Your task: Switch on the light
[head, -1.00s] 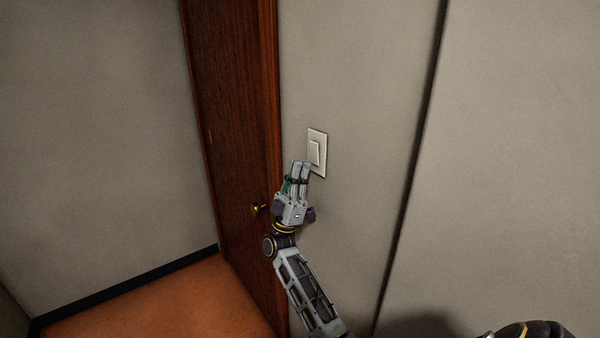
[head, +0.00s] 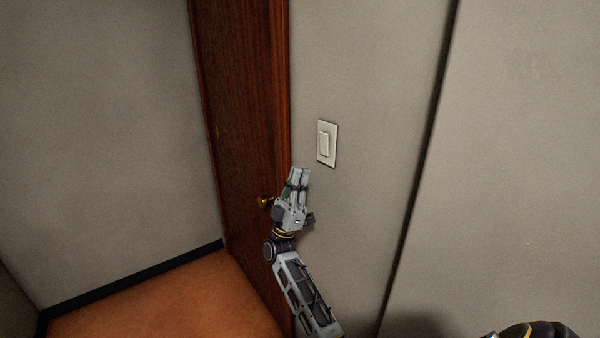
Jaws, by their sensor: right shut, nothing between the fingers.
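The light switch (head: 324,144) is a pale rocker in a cream plate on the grey wall, right of the door. It is fully in view with nothing in front of it. My right gripper (head: 299,172) is shut and empty, with its fingertips pointing up, below and left of the switch plate. A gap shows between the fingertips and the plate in the head view. Which way the rocker is tipped is too small to tell. My left gripper is not in view.
A dark red-brown wooden door (head: 240,130) with a brass knob (head: 265,202) stands left of the switch, close to my right gripper. A wall edge with a dark gap (head: 425,150) runs down to the right. The orange floor (head: 170,305) at lower left is clear.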

